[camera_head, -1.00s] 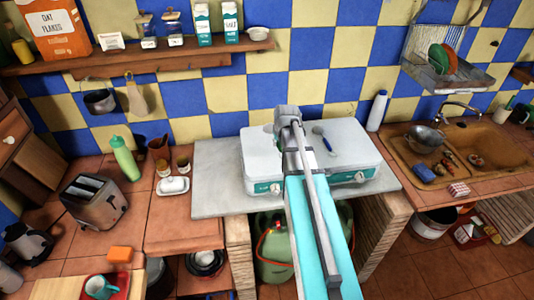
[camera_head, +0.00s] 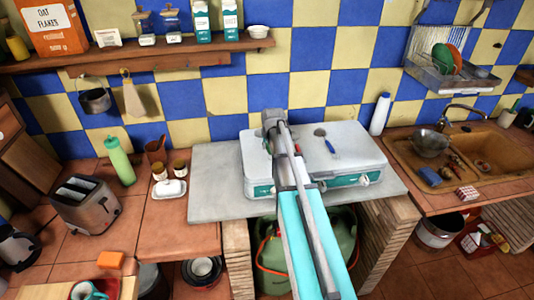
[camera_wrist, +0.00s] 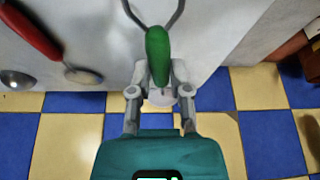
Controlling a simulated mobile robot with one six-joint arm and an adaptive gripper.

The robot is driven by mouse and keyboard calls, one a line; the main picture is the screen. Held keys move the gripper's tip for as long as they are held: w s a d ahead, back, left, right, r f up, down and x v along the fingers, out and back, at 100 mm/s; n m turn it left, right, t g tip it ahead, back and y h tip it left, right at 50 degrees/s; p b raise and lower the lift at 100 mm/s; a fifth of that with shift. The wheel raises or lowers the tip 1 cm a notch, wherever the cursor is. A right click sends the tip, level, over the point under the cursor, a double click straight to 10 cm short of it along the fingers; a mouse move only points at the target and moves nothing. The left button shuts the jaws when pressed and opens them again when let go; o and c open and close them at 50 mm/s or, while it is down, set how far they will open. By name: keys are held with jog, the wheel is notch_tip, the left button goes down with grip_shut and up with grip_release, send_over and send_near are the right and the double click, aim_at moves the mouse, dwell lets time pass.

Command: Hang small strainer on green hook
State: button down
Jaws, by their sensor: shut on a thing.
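In the wrist view my gripper (camera_wrist: 158,76) is shut on the green handle (camera_wrist: 157,48) of a tool. Two dark wires spread from the handle and leave the top of the picture. I take it for the small strainer, but its bowl is out of frame. In the head view my gripper (camera_head: 272,118) is above the left part of the white stove, seen from behind, and the arm hides what it holds. I cannot make out a green hook. A dark pan (camera_head: 95,102) and a tan board (camera_head: 133,97) hang on the wall at left.
A wooden shelf (camera_head: 150,62) with boxes and jars runs along the wall above left. A green bottle (camera_head: 119,160) and a toaster (camera_head: 86,203) stand at left. The wall between shelf and stove is clear.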

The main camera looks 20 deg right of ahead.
aim_at(267, 156)
jog(key=shift+b+x, duration=0.85)
jog(key=shift+x, duration=0.05)
jog(key=shift+a+f+b, duration=0.1)
jog(key=shift+f+b, duration=0.9)
jog(key=shift+f, duration=0.2)
jog(key=c, duration=0.6)
grip_release()
jog(key=shift+r, duration=0.1)
jog(key=p+v, duration=1.2)
jog(key=v, duration=0.1)
jog(key=shift+a+r, duration=0.25)
jog(key=shift+r, duration=0.05)
